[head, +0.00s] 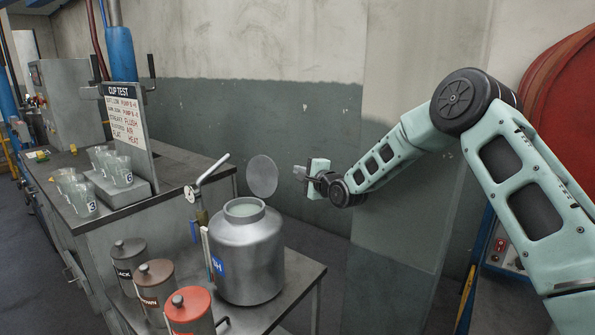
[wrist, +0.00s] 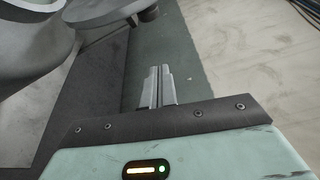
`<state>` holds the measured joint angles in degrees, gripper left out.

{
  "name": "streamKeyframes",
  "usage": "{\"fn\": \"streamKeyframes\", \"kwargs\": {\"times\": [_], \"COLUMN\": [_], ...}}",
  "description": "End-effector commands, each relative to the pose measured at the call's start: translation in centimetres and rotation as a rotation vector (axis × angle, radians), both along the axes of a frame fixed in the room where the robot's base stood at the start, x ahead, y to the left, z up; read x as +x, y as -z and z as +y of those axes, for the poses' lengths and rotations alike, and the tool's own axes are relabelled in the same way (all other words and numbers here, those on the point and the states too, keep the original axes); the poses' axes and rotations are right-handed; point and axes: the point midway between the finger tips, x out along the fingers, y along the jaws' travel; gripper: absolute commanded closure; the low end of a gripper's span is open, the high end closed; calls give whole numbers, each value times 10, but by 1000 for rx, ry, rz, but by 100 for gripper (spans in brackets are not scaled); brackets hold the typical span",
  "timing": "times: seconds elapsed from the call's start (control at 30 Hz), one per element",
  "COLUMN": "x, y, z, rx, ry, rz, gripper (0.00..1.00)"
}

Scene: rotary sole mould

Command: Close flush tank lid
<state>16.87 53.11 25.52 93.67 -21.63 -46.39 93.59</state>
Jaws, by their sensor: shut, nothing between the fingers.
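The flush tank (head: 247,262) is a round metal can with a blue label, on the low metal table. Its mouth (head: 244,209) is uncovered and shows a pale inside. The lid (head: 262,176) is a grey disc standing up, tilted open, above the back right of the mouth. My gripper (head: 302,172) is to the right of the lid, with a visible gap between them. In the wrist view its fingers (wrist: 156,86) are together and empty. In that view, a rounded metal body and a disc-like edge show at the upper left; their exact parts are unclear.
Three lidded canisters, with black, brown and red tops, stand left of the tank; the red one (head: 189,309) is nearest. Glass cups and a sign (head: 126,117) are on the left bench. A wall stands behind.

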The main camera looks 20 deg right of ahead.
Motion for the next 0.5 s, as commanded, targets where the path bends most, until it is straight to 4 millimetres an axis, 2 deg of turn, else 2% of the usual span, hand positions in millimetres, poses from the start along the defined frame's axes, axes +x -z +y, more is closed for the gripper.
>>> {"fn": "streamKeyframes", "kwargs": {"times": [0.2,0.5], "x": [36,70], "y": [1,4], "z": [12,23], "rx": [-1,-3], "ry": [-1,-2], "rz": [0,2], "gripper": [100,100]}}
